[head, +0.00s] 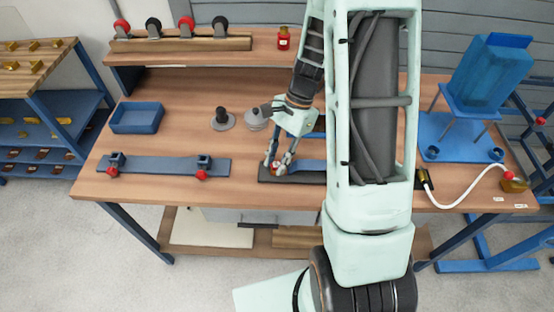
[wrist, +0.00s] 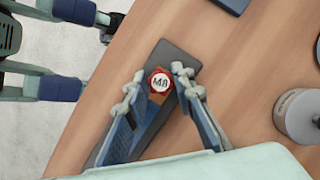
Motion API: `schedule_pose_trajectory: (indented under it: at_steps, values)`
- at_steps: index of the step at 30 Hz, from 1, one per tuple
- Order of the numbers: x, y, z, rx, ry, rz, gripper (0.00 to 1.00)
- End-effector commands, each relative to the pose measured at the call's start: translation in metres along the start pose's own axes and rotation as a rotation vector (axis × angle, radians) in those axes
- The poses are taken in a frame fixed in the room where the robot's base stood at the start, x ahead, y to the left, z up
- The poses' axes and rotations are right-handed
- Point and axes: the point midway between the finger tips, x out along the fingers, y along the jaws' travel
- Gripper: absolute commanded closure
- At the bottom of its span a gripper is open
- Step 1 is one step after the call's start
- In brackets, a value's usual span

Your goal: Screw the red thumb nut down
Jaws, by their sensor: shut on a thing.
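The red thumb nut (wrist: 160,83) has a round white top marked M8. It sits near the end of a dark flat plate (wrist: 181,58), between my fingertips. My gripper (wrist: 159,90) points down over the plate and is shut on the nut from both sides. In the head view my gripper (head: 275,169) is low at the front of the bench, and only a bit of red shows between the fingers. A blue bar lies along the dark plate. The thread under the nut is hidden.
A blue bar with two red-knobbed clamps (head: 150,167) lies to the left, with a blue tray (head: 137,117) behind it. Grey round pieces (head: 222,121) stand behind my gripper. A blue hopper (head: 490,75) and a white hose (head: 455,199) are at right. The bench's front edge is close.

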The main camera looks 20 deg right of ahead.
Motion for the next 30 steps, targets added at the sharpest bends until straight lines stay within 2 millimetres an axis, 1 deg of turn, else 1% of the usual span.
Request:
schedule_pose_trajectory:
  at_steps: [2,4,12,21,27,30]
  values:
    - [-0.0006,0.0004,-0.0001,0.052,0.001,-0.023,1.00]
    - [-0.0005,0.0011,0.0003,0.158,0.000,-0.067,1.00]
    - [0.0013,0.0019,0.0016,0.660,-0.001,-0.275,1.00]
    - [0.0027,0.0020,0.0028,1.146,-0.001,-0.477,1.00]
    - [0.0028,0.0015,0.0035,1.433,-0.001,-0.596,1.00]
    - [0.0024,0.0017,0.0032,1.528,-0.002,-0.635,1.00]
